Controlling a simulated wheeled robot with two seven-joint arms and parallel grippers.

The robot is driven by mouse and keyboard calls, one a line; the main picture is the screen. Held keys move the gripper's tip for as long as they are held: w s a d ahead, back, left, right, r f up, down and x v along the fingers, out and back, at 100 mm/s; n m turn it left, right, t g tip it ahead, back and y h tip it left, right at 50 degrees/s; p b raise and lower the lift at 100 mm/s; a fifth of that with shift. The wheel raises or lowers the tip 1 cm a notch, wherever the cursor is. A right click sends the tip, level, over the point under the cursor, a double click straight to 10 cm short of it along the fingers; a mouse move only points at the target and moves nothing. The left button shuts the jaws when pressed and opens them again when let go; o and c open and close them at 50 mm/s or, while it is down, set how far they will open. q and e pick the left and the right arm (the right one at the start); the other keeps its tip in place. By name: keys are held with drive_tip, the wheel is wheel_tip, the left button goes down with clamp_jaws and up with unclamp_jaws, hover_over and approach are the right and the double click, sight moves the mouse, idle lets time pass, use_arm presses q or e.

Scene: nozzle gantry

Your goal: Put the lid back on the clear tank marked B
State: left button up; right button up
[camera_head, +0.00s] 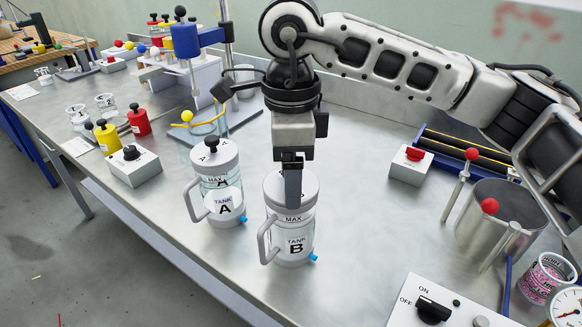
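The clear tank marked B (296,240) stands upright on the grey bench, with a side handle at its left and a blue spout low at its right. Its top (275,187) looks covered by a pale round lid with part of a dark mark showing; I cannot tell whether the lid is fully seated. My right gripper (293,200) points straight down over the middle of this top. Its fingers are seen edge-on and hide any knob there, so I cannot tell whether they grip it. My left gripper is not in view.
Tank A (224,205), with its black-knobbed lid on, stands close left of tank B. A red-button box (410,165), a metal pot (490,222) and a switch panel (440,305) are to the right. A black-knobbed box (133,165) is at left. Bench between tank B and the pot is clear.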

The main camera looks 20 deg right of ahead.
idle(0.4)
drive_tip(key=o, duration=1)
drive_tip(key=shift+o, duration=0.4)
drive_tip(key=shift+r+p, duration=0.85)
drive_tip(key=shift+r, duration=0.6)
drive_tip(key=shift+r+p, duration=1.2)
drive_tip(key=shift+r, duration=0.9)
